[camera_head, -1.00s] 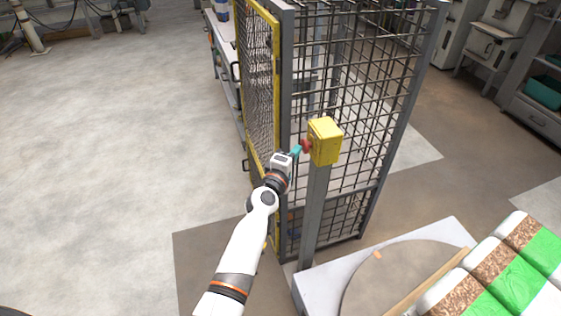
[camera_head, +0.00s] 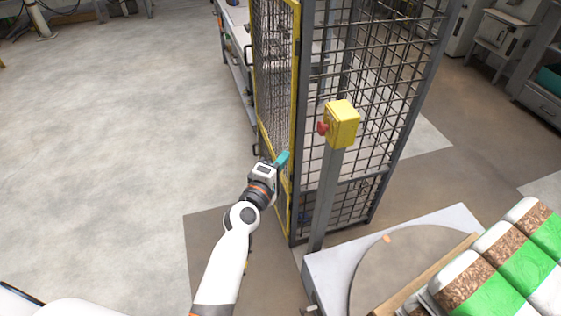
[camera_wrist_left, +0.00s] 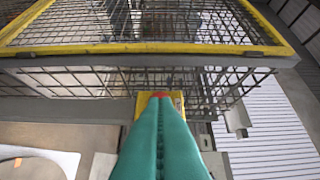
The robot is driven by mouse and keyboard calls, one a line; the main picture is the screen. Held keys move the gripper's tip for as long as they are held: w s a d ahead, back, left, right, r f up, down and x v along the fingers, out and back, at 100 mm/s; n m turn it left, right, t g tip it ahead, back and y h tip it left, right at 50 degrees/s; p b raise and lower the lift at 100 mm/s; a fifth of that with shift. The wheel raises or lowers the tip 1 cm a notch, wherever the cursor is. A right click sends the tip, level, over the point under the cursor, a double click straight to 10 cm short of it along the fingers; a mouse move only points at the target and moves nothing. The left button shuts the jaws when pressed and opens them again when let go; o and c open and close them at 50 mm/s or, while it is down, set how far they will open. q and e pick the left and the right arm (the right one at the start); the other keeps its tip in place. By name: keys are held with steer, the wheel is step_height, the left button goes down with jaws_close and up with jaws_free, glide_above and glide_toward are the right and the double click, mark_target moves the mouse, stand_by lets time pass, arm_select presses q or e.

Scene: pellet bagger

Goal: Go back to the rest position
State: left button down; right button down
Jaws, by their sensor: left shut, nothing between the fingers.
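My left gripper (camera_head: 284,158) is shut and empty, with teal fingers pointing up and to the right, in front of the cage's edge. It is apart from the yellow button box (camera_head: 342,125), which sits on a grey post to its right. The box's red button (camera_head: 322,128) faces left toward the gripper. In the left wrist view the teal fingers (camera_wrist_left: 162,108) are together, and the yellow box (camera_wrist_left: 178,98) with a bit of red shows just beyond their tips. My right gripper is not in view.
A mesh cage (camera_head: 385,90) with a yellow-framed door (camera_head: 275,75) stands behind the gripper. At lower right, a round turntable (camera_head: 400,270) sits on a light base, beside stacked green and white bags (camera_head: 525,265). The floor at left (camera_head: 110,140) is clear.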

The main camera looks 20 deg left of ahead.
arm_select(q)
steer(key=shift+s, duration=0.2)
steer(key=s+f+m+g, duration=0.3)
steer(key=s+f, duration=0.2)
steer(key=f, duration=0.7)
steer(key=s+f+m+g, duration=0.3)
steer(key=s+f, duration=0.3)
steer(key=f, duration=0.5)
steer(key=s+f+m+g, duration=0.3)
steer(key=s+f, duration=0.2)
steer(key=f, duration=0.7)
steer(key=s+a+f+m+g+y, duration=0.1)
steer(key=s+f, duration=0.4)
steer(key=s, duration=0.6)
steer(key=s+a+f+m+g+y, duration=0.1)
steer(key=s+a+f+m+g, duration=0.3)
steer(key=s, duration=0.7)
steer(key=s+a+f+m+g+y, duration=0.1)
steer(key=s+a+f+m+g, duration=0.1)
steer(key=s+f, duration=0.5)
steer(key=s+a+m, duration=0.1)
steer(key=s+m, duration=0.1)
steer(key=s, duration=0.2)
steer(key=shift+s+a+f+g, duration=0.15)
steer(key=shift+s+f+g, duration=0.05)
steer(key=shift+f+g, duration=0.1)
